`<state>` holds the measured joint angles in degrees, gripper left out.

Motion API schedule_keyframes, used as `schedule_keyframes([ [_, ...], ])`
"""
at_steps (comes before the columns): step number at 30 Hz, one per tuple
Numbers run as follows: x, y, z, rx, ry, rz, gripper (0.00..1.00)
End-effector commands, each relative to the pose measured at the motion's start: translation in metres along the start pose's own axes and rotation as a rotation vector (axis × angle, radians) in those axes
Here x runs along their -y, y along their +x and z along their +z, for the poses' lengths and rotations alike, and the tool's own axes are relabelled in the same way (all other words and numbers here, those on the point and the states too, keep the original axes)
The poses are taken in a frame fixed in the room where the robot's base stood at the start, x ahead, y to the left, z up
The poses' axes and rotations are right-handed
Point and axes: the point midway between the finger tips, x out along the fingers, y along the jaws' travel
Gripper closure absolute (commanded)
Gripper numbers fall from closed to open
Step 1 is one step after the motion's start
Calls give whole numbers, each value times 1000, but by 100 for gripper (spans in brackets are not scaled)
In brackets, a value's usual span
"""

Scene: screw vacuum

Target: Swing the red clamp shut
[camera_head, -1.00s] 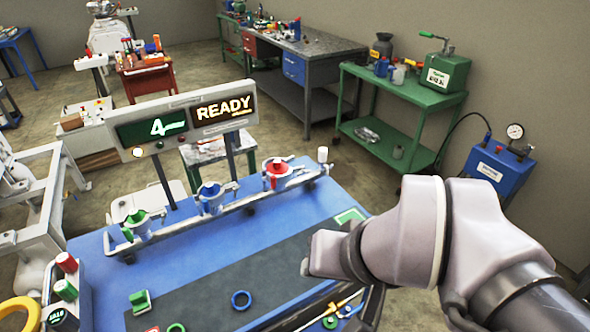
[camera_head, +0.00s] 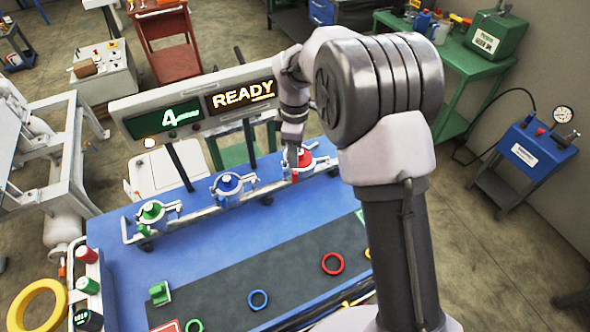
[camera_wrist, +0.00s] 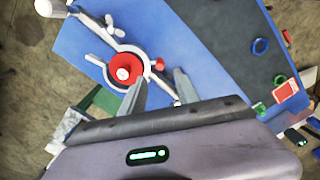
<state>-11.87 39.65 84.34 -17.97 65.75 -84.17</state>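The red clamp (camera_head: 308,158) is at the right end of the rail on the blue table, partly hidden behind my arm in the head view. In the wrist view its red cap (camera_wrist: 125,68) sits in a pale metal ring. A small red tip (camera_wrist: 160,64) juts from the ring's right side, and a pale arm runs to the upper left, toward a white knob (camera_wrist: 43,8). My gripper (camera_wrist: 160,82) is open, its two fingers apart just beside the ring, near the red tip. I cannot tell whether a finger touches the clamp. My gripper (camera_head: 293,160) is mostly edge-on in the head view.
A blue clamp (camera_head: 228,184) and a green clamp (camera_head: 152,212) stand left along the same rail. A sign reading READY (camera_head: 242,95) stands behind them. The dark mat (camera_head: 290,285) carries a blue ring (camera_head: 258,299) and a red ring (camera_head: 332,263).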

Motion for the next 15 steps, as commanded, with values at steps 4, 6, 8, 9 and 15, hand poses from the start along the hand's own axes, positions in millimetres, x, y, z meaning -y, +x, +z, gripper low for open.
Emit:
schedule_keyframes([
  [4,1,42,0,0,1,-3,62],
  [6,0,55,0,0,1,-2,62],
  [8,0,63,0,0,1,-1,62],
  [9,0,67,0,-1,1,0,62],
  [15,0,72,0,-2,2,1,62],
])
